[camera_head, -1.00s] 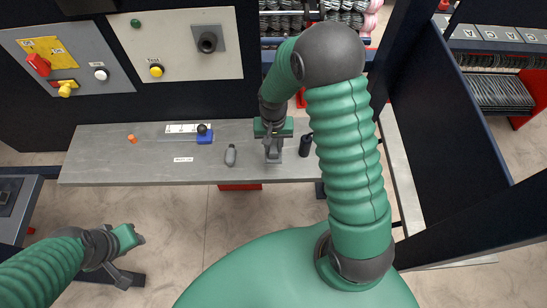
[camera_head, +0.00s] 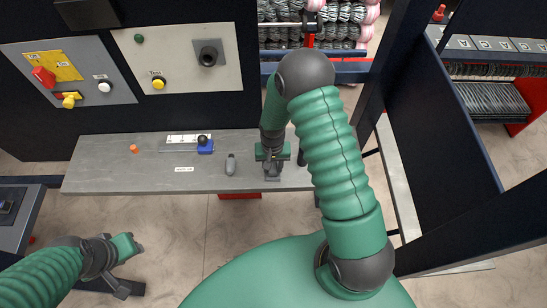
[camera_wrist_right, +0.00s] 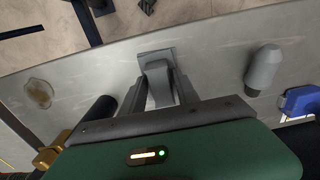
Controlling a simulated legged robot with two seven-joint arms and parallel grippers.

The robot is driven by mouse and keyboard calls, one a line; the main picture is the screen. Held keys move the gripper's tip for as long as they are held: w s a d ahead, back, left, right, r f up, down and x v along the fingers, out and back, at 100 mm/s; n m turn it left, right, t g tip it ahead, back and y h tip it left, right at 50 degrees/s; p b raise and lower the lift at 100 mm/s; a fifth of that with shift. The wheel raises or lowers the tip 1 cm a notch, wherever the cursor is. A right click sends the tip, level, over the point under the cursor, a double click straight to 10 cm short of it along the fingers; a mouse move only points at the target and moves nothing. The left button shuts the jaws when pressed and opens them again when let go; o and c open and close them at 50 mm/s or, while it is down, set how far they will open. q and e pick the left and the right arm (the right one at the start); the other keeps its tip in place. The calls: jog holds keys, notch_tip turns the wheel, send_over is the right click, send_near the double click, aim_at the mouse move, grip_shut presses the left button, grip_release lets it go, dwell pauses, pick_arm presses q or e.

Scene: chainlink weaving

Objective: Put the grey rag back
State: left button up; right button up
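The grey rag (camera_wrist_right: 155,57) is a small folded grey piece. In the right wrist view it is between the fingertips of my right gripper (camera_wrist_right: 158,85), which appear shut on its sides. In the head view the rag (camera_head: 272,178) shows just below my right gripper (camera_head: 271,168), near the front edge of the grey shelf (camera_head: 120,180). Whether the rag touches the shelf is hard to tell. My left gripper (camera_head: 132,266) is open and empty, at the lower left, in front of the shelf.
On the shelf are a grey bottle (camera_head: 230,164) left of the rag, a blue block with a black knob (camera_head: 205,146), and an orange piece (camera_head: 133,149). In the wrist view a black cylinder (camera_wrist_right: 98,108) stands near the gripper. Control panels (camera_head: 180,62) rise behind.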

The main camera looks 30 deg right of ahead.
aim_at(274, 164)
jog(key=shift+o, duration=0.4)
jog(key=r, duration=0.1)
jog(key=r+b, duration=0.1)
jog(key=r, duration=0.1)
jog(key=r+b, duration=0.1)
jog(key=r, duration=0.1)
jog(key=shift+d, duration=0.3)
notch_tip(274, 164, up, 11)
jog(key=b, duration=0.1)
jog(key=s+a+n+t, duration=0.3)
jog(key=s+a+n, duration=0.3)
jog(key=s+a, duration=0.25)
notch_tip(274, 164, down, 7)
jog(key=b, duration=0.7)
jog(key=shift+s+d+b, duration=0.3)
jog(key=shift+s, duration=0.05)
jog(key=shift+w, duration=0.2)
